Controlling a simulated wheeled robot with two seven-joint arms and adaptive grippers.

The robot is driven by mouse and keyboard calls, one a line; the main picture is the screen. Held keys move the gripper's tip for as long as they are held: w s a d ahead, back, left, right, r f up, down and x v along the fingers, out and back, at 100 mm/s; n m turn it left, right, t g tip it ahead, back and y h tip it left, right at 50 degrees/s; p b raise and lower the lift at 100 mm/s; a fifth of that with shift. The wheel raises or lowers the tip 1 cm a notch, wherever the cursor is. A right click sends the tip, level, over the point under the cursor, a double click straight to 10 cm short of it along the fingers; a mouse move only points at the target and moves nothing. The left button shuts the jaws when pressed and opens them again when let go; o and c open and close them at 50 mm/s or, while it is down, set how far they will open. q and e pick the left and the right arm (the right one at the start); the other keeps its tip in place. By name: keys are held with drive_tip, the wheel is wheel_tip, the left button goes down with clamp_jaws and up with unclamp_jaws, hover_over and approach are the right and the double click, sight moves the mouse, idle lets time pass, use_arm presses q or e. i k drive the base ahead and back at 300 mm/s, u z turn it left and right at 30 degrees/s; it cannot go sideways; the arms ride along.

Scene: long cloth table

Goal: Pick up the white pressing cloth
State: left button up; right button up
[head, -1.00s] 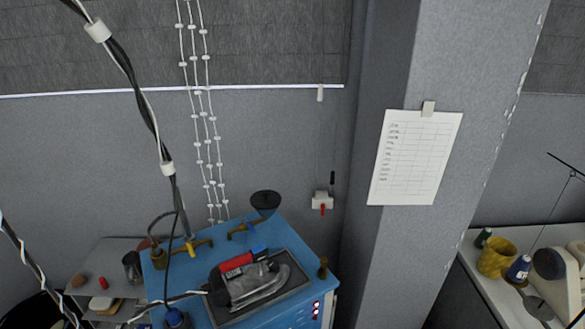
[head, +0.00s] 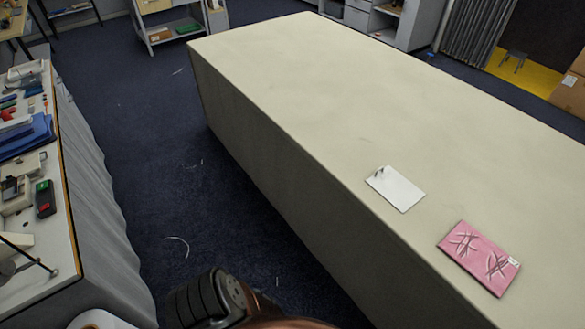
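The long cloth table (head: 300,95) runs from the back left to the front right, covered in pale cream cloth. A flat white rectangle (head: 400,190) lies on it near its left long edge, with a small grey metallic bit at its upper left corner. I cannot tell from here whether it is cloth, card or board. No other plainly white cloth shows on the table. Neither of my grippers is in view; only a dark, copper-toned part of my own arm shows at the bottom.
A pink patterned folded piece (head: 480,256) with a white label lies nearer on the table. A cluttered side bench (head: 62,262) stands at left. The dark blue floor (head: 165,160) between them is mostly clear. A shelf cart (head: 190,35) stands behind.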

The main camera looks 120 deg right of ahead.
sight(397, 185)
drive_tip(key=z, duration=2.85)
drive_tip(key=i, duration=3.15)
drive_tip(key=z, duration=1.35)
